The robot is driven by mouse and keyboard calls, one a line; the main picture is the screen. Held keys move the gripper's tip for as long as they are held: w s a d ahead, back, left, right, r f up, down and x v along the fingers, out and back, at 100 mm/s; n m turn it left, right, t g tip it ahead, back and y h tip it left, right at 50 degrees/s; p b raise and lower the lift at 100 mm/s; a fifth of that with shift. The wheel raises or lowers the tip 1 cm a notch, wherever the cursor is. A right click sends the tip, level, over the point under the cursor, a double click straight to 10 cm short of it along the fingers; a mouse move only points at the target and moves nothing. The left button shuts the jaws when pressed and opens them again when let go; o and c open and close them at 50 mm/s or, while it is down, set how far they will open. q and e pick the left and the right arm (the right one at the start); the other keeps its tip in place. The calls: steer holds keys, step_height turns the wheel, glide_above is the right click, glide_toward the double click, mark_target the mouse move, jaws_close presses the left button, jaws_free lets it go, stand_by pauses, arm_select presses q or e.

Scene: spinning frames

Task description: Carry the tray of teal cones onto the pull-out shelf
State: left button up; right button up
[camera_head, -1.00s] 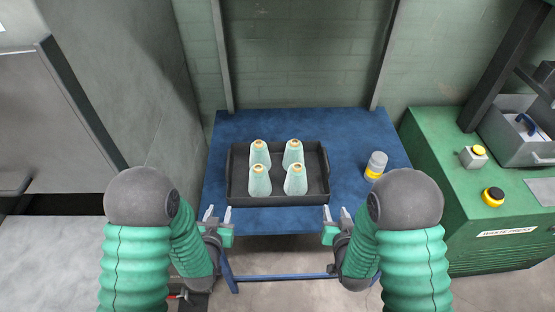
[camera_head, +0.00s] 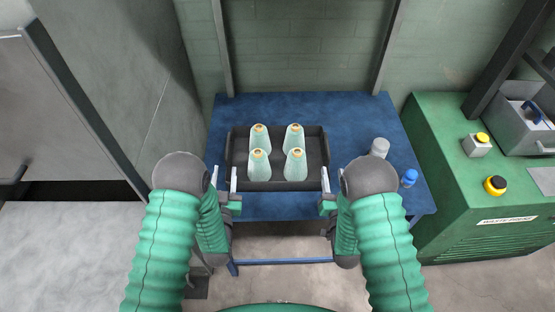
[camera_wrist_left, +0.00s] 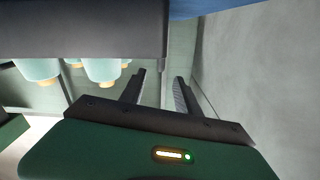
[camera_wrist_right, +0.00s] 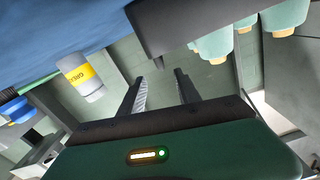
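The dark tray (camera_head: 316,150) lies on the blue table (camera_head: 300,107) and holds several teal cones (camera_head: 259,166) standing upright. My left gripper (camera_head: 225,178) is open at the tray's near left corner; its fingers (camera_wrist_left: 158,88) show apart and empty in the left wrist view, beside the tray wall (camera_wrist_left: 80,30). My right gripper (camera_head: 333,180) is open at the near right corner; its fingers (camera_wrist_right: 160,85) are empty, close to the tray (camera_wrist_right: 180,30) in the right wrist view. I cannot tell whether either gripper touches the tray. I cannot identify the pull-out shelf.
A grey-capped can (camera_head: 379,147) stands right of the tray; its yellow label shows in the right wrist view (camera_wrist_right: 80,74). A blue-topped item (camera_head: 409,178) is near my right arm. A green machine (camera_head: 450,190) with buttons stands right, a grey cabinet (camera_head: 70,110) left.

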arm_select(q)
steer(key=w, duration=1.2)
steer(key=shift+a, duration=0.4)
arm_select(e)
glide_toward(325, 135)
steer(key=w, duration=0.3)
steer(key=w+f, duration=0.1)
steer(key=w, duration=0.1)
steer(key=shift+w+a, duration=0.1)
steer(key=shift+w, duration=0.15)
arm_select(q)
steer(key=shift+s, duration=0.1)
steer(key=shift+c, duration=0.3)
arm_select(e)
steer(key=shift+c, duration=0.3)
arm_select(q)
jaws_close()
arm_select(e)
jaws_close()
steer(key=shift+r, duration=0.1)
